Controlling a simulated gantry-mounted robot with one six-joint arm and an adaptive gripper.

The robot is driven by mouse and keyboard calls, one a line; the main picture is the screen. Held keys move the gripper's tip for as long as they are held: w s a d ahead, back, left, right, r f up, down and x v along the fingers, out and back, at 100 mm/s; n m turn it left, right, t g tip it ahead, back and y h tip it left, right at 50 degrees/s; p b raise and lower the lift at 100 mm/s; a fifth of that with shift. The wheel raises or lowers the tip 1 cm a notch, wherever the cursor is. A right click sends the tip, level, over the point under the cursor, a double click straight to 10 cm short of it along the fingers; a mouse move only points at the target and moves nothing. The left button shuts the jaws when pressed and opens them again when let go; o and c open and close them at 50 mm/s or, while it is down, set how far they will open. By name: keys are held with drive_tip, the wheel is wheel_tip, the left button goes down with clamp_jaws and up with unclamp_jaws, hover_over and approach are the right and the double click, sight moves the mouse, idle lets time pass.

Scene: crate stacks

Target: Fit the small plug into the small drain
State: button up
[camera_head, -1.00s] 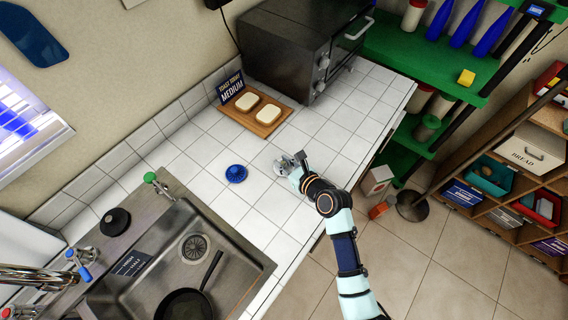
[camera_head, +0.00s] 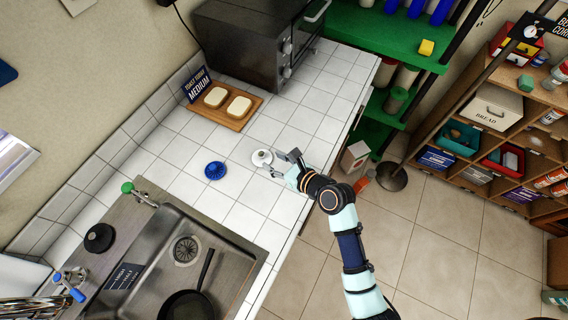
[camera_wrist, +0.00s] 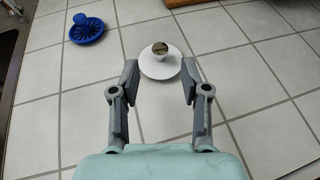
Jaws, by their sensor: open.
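A small white disc-shaped plug with a shiny metal knob (camera_head: 261,158) lies on the white tiled counter; it also shows in the wrist view (camera_wrist: 160,68). My gripper (camera_head: 284,166) is open and empty, just right of this plug in the head view. In the wrist view, its two fingers (camera_wrist: 159,78) point toward the plug, with the plug centred ahead between the tips and no contact visible. A round drain (camera_head: 186,250) with a slotted grate is in the sink floor. I cannot tell from its looks whether it is the small one.
A blue ribbed strainer-like piece (camera_head: 215,170) lies left of the plug. A black round stopper (camera_head: 99,237) sits on the sink's ledge. A bread board (camera_head: 232,115) and an oven (camera_head: 243,48) stand behind.

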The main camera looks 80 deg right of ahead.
drive_tip(key=v, duration=0.4)
drive_tip(key=shift+s+a+r, duration=0.15)
drive_tip(key=shift+s+r, duration=0.05)
drive_tip(key=shift+s, duration=0.15)
drive_tip(key=w+a+r+n+y, duration=0.2)
drive_tip(key=w+a+r+n, duration=0.2)
drive_tip(key=w+a+n, duration=0.55)
drive_tip(key=w+a+r+n+y, duration=0.35)
drive_tip(key=w+a+n, duration=0.25)
drive_tip(key=n, duration=0.6)
drive_tip(key=w+a+r+n+y, duration=0.1)
drive_tip(key=a+r+n, duration=0.4)
drive_tip(key=a+n, duration=0.4)
drive_tip(key=w+a+r+n+t, duration=0.1)
drive_tip(key=a+r+n, duration=0.4)
drive_tip(key=a+n, duration=0.5)
drive_tip(key=shift+w+a+r+n+y, duration=0.25)
drive_tip(key=shift+n+y, duration=0.1)
drive_tip(key=shift+n, duration=0.6)
drive_tip(key=shift+p, duration=0.3)
